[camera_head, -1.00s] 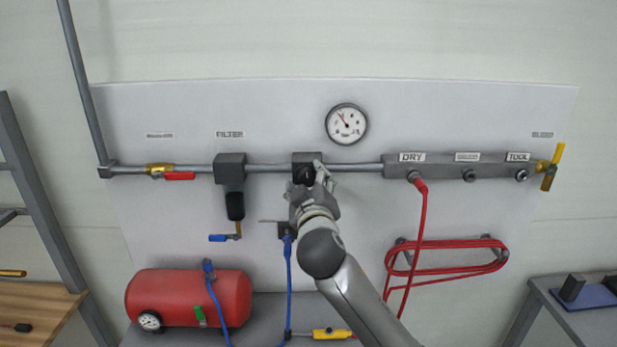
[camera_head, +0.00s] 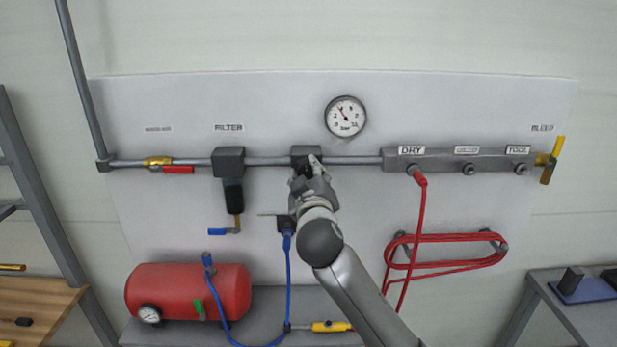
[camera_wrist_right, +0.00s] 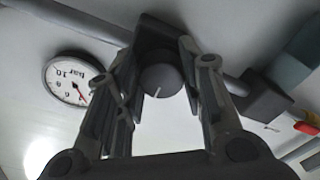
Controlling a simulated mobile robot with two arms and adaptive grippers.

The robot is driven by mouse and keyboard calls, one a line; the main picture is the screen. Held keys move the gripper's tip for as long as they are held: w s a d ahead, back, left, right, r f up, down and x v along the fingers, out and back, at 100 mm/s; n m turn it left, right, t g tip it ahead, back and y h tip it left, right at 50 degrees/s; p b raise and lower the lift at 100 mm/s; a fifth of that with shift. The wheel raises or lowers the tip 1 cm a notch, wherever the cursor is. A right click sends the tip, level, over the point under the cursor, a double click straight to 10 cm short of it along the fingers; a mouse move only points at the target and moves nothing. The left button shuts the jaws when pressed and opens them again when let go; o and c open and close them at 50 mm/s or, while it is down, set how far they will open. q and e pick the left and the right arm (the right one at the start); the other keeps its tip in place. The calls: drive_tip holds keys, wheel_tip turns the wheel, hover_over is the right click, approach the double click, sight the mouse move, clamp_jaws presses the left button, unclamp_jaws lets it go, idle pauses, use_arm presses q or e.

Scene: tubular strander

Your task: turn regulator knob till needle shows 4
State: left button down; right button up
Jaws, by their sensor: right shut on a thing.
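The regulator is a dark block (camera_head: 306,151) on the grey pipe in the head view. Its round dark knob (camera_wrist_right: 160,80) with a pale mark shows in the right wrist view, between the fingers of my right gripper (camera_wrist_right: 158,88). My right gripper (camera_head: 308,170) is shut on the knob and hides most of it in the head view. The round white gauge (camera_head: 346,117) hangs above and right of the regulator. The gauge also shows in the right wrist view (camera_wrist_right: 70,80), turned over. My left gripper is not in view.
The filter (camera_head: 230,165) is left of the regulator. A manifold (camera_head: 440,160) with a red hose (camera_head: 423,230) is to the right. A red tank (camera_head: 190,290) and a blue hose (camera_head: 288,270) are below. A yellow bleed handle (camera_head: 558,147) is far right.

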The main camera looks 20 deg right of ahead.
drive_tip(key=o, duration=1)
drive_tip(key=shift+o, duration=0.2)
drive_tip(key=v, duration=1.2)
idle(2.1)
